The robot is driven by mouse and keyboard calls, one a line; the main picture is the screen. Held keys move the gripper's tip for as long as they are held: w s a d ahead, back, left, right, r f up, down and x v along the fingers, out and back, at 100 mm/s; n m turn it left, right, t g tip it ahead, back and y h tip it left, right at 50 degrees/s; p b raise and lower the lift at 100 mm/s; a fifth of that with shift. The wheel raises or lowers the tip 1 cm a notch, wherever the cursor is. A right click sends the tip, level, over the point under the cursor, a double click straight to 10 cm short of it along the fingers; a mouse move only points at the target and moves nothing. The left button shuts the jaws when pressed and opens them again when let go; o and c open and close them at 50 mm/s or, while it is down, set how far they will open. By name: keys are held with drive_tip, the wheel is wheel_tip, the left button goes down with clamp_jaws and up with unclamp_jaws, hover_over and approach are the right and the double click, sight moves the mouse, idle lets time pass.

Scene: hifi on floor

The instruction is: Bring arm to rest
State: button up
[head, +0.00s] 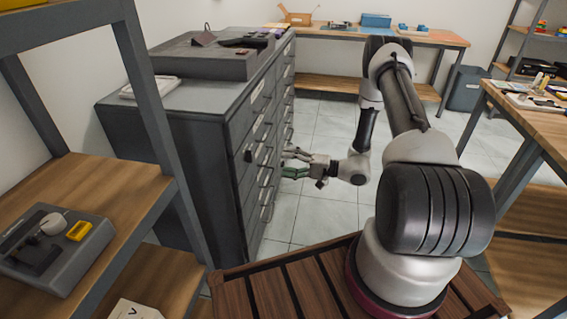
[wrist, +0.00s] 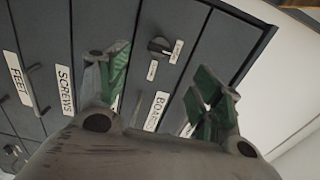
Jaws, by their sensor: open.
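My gripper (head: 295,164) is at the end of my extended arm, close to the front of a grey drawer cabinet (head: 170,128) in the head view. In the wrist view my gripper (wrist: 160,95) has its two green-padded fingers spread apart with nothing between them. A dark knob or lock (wrist: 160,46) shows on one front. I cannot tell whether a finger touches the cabinet.
A shelf rack (head: 85,190) with a grey device (head: 52,250) stands at the left. A wooden workbench (head: 535,115) with small items stands at the right. A long bench (head: 335,33) runs along the back wall. Tiled floor (head: 325,125) is open between the cabinet and the right workbench.

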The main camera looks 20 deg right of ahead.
idle(0.3)
drive_tip(key=s+a+f+m+g, duration=0.1)
drive_tip(key=s+f+m+g, duration=0.25)
drive_tip(key=s, duration=0.45)
drive_tip(key=s+d+r+n+g+h, duration=0.1)
drive_tip(key=s+d+r+g+h, duration=0.1)
drive_tip(key=s+r+g, duration=0.7)
drive_tip(key=s+d+r+n+h, duration=0.2)
drive_tip(key=s+d+r+h, duration=0.25)
drive_tip(key=r, duration=0.35)
drive_tip(key=s+d+r+n+h, duration=0.35)
drive_tip(key=d+r+h, duration=0.2)
drive_tip(key=r, duration=0.25)
drive_tip(key=s+a+r+n+t+h, duration=0.1)
drive_tip(key=s+r+t, duration=0.4)
drive_tip(key=r, duration=0.9)
drive_tip(key=n+t+h, duration=0.1)
drive_tip(key=t+h, duration=0.1)
drive_tip(key=t, duration=0.1)
drive_tip(key=shift+r+n+h, duration=0.3)
drive_tip(key=shift+r+n, duration=0.05)
drive_tip(key=shift+n, duration=0.05)
